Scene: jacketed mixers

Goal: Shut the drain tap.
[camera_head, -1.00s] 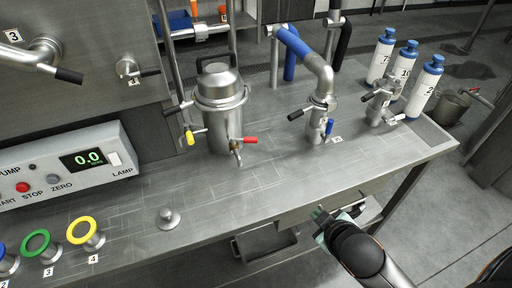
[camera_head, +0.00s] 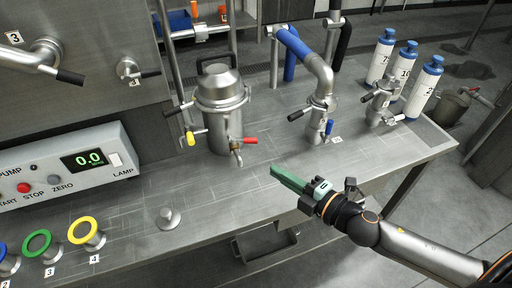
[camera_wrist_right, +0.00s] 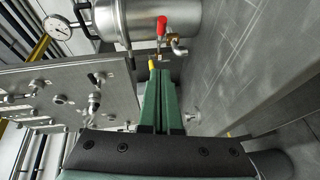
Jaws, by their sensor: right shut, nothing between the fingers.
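A steel jacketed vessel (camera_head: 221,100) stands on the bench. Low on its front is a small tap (camera_head: 236,150) with a downward spout and a red lever (camera_head: 250,141) pointing right. A yellow-ended lever (camera_head: 190,138) sticks out at the vessel's lower left. In the right wrist view the red lever (camera_wrist_right: 161,25) and spout (camera_wrist_right: 179,47) lie beyond the fingertips, and a yellow handle end (camera_wrist_right: 152,65) shows nearby. My right gripper (camera_head: 275,171) has green fingers, shut and empty, over the bench, right of and nearer than the tap, not touching it. My left gripper is out of view.
To the right stand a pipe valve with a blue lever (camera_head: 329,127), another valve (camera_head: 379,100) and several blue-capped bottles (camera_head: 421,90). A pump panel (camera_head: 70,165) is at left, with coloured rings (camera_head: 82,230) and a small steel knob (camera_head: 168,217) in front. Bench between is clear.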

